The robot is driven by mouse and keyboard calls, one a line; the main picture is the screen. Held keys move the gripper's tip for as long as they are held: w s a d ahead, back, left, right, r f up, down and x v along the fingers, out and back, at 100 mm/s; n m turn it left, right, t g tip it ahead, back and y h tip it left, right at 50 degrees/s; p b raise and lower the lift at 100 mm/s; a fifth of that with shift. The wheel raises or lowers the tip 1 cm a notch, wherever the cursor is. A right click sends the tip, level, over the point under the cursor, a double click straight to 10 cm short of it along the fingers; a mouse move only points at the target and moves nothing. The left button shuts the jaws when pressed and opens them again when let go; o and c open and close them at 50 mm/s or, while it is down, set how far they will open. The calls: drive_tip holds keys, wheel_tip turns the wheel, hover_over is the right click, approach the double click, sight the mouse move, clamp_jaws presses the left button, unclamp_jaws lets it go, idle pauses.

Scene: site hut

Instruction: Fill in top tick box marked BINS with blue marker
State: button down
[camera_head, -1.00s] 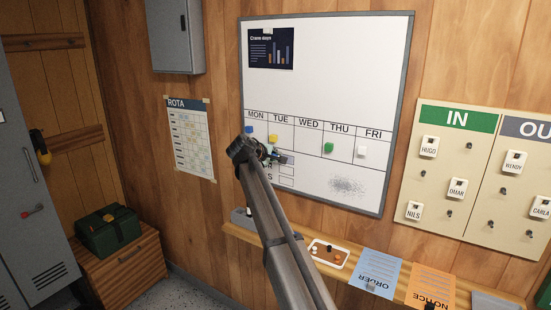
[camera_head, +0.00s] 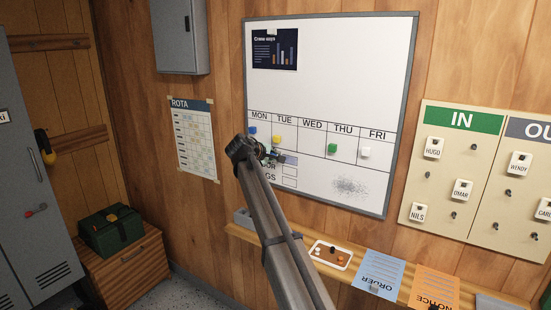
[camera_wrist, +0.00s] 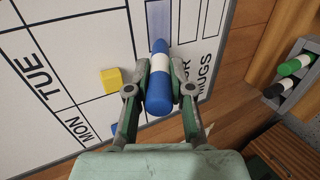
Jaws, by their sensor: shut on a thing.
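My gripper (camera_wrist: 160,86) is shut on the blue marker (camera_wrist: 160,64), which has a white band and blue ends. The marker's narrow end points at the whiteboard (camera_head: 320,90). At that end, the top tick box (camera_wrist: 181,20) is tinted pale blue-violet, with a stronger blue strip in line with the marker. I cannot tell whether the tip touches the board. In the head view, the top tick box (camera_head: 291,160) shows a bluish tint just right of my gripper (camera_head: 267,155). Its label is hidden there. The lower boxes are white, beside partly hidden labels ending OR and GS.
A yellow magnet (camera_wrist: 111,79) and a blue magnet (camera_wrist: 115,128) sit on the board nearby. A grey holder (camera_wrist: 286,88) with green and black markers is at the right. A wooden ledge (camera_head: 235,229) runs below the board, holding a small tray (camera_head: 345,264) and papers.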

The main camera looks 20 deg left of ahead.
drive_tip(key=shift+s, duration=0.15)
drive_tip(key=s+a, duration=0.1)
drive_tip(key=s, duration=0.5)
drive_tip(key=shift+s+a, duration=0.2)
drive_tip(key=shift+s, duration=0.1)
drive_tip(key=shift+w+f, duration=0.1)
idle(0.8)
drive_tip(key=shift+w+d+f+t+h+b, duration=0.15)
drive_tip(key=shift+w+f+t+b, duration=0.2)
drive_tip(key=shift+w+b, duration=0.6)
drive_tip(key=shift+w+d+f+t+h+b, duration=0.2)
drive_tip(key=shift+w+t+b, duration=0.35)
drive_tip(key=shift+b, duration=0.6)
drive_tip(key=shift+w+d+f+t+y+b, duration=0.1)
drive_tip(key=shift+w+f+t+b, duration=0.25)
drive_tip(key=shift+w+b, duration=0.6)
drive_tip(key=shift+s, duration=0.1)
drive_tip(key=shift+w+d, duration=0.15)
drive_tip(key=shift+w, duration=0.55)
